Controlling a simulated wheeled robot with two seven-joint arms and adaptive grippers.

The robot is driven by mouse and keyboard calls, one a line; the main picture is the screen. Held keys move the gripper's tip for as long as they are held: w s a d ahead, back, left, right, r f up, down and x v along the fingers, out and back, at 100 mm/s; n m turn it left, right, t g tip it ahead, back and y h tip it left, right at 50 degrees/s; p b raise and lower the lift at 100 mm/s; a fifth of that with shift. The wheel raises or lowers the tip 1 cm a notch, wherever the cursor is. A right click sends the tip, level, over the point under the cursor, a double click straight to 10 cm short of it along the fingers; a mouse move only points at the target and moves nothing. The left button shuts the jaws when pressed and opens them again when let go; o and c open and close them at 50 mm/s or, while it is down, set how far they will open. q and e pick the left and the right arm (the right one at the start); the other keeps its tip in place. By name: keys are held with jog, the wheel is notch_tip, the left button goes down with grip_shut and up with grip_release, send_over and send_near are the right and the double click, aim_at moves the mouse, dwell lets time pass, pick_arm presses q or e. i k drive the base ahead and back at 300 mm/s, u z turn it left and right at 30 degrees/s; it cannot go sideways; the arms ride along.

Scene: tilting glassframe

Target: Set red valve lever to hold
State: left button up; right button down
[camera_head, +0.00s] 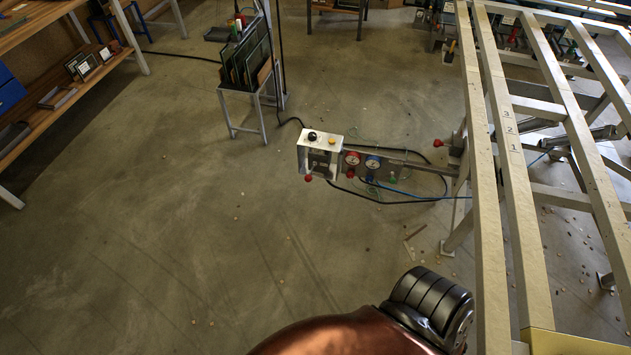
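A small control box (320,155) with a white top stands out from the glass frame's near side, at the middle of the head view. A red knob (308,179) sits at its lower left, seemingly on a short lever. Another red knob (437,143) sits further right, near the frame leg. A red round part (351,158) and a blue round part (373,162) sit beside the box. I cannot tell for sure which red part is the valve lever or its setting. Neither gripper shows. A copper and black link, seemingly of my own arm, enters at the bottom.
The pale tilting frame (530,210) with long bars fills the right side. A rack of glass panes (245,65) stands behind the box. Wooden shelves (50,95) are at the far left. Black and blue cables hang below the box. The floor at left and middle is clear.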

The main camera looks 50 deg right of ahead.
aim_at(309, 177)
jog(key=z, duration=1.1)
